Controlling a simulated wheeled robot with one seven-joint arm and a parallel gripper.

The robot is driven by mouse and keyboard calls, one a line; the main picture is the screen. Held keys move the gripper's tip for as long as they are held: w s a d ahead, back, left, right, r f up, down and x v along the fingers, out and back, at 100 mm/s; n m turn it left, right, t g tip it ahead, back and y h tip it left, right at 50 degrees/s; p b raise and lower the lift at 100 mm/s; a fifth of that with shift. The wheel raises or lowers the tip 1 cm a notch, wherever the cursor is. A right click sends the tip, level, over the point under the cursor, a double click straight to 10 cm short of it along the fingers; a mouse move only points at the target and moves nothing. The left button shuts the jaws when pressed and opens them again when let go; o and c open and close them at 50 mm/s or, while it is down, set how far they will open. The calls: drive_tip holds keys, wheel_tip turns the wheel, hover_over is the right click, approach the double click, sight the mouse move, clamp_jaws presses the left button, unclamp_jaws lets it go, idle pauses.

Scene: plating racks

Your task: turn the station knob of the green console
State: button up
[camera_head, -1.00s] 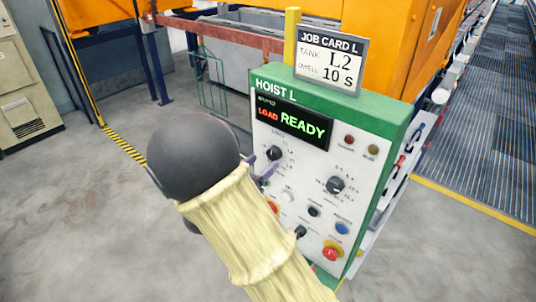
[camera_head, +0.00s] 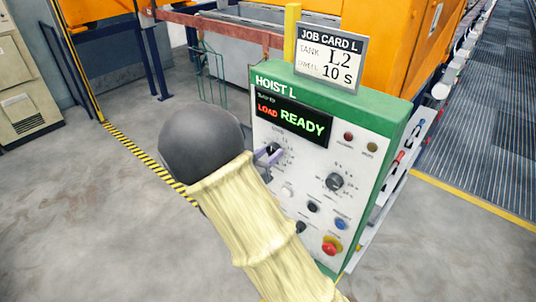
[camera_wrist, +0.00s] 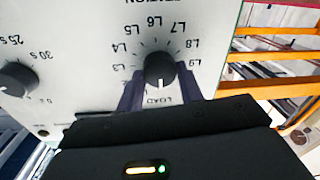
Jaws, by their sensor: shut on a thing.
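The green console (camera_head: 370,97), labelled HOIST L, stands right of centre in the head view. Its station knob (camera_head: 273,149) is black and round, at the upper left of the white panel. In the wrist view the knob (camera_wrist: 160,68) appears upside down, with its white pointer line towards LOAD on a dial marked L3 to L9. My gripper (camera_head: 267,153) is shut on the knob, one purple finger on each side, as the wrist view also shows (camera_wrist: 160,88). The display (camera_head: 292,121) reads LOAD in red and READY in green.
A job card (camera_head: 330,60) above the console reads TANK L2, 10 S. A second knob (camera_head: 335,181), several buttons and a red emergency button (camera_head: 329,249) sit close by on the panel. Open floor lies to the left.

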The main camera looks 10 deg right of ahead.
drive_tip(key=shift+f+m+b, duration=0.1)
drive_tip(key=shift+m+b, duration=0.2)
drive_tip(key=shift+b, duration=0.15)
drive_tip(key=m+b, duration=0.2)
drive_tip(key=b, duration=0.1)
drive_tip(key=shift+f, duration=0.2)
drive_tip(key=shift+r+m+h+b, duration=0.1)
drive_tip(key=shift+m+h+b, duration=0.3)
drive_tip(key=shift+m+b, duration=5.25)
drive_tip(key=shift+n+b, duration=0.75)
drive_tip(key=shift+b, duration=0.15)
drive_tip(key=o, duration=1)
drive_tip(key=shift+s+a, duration=0.1)
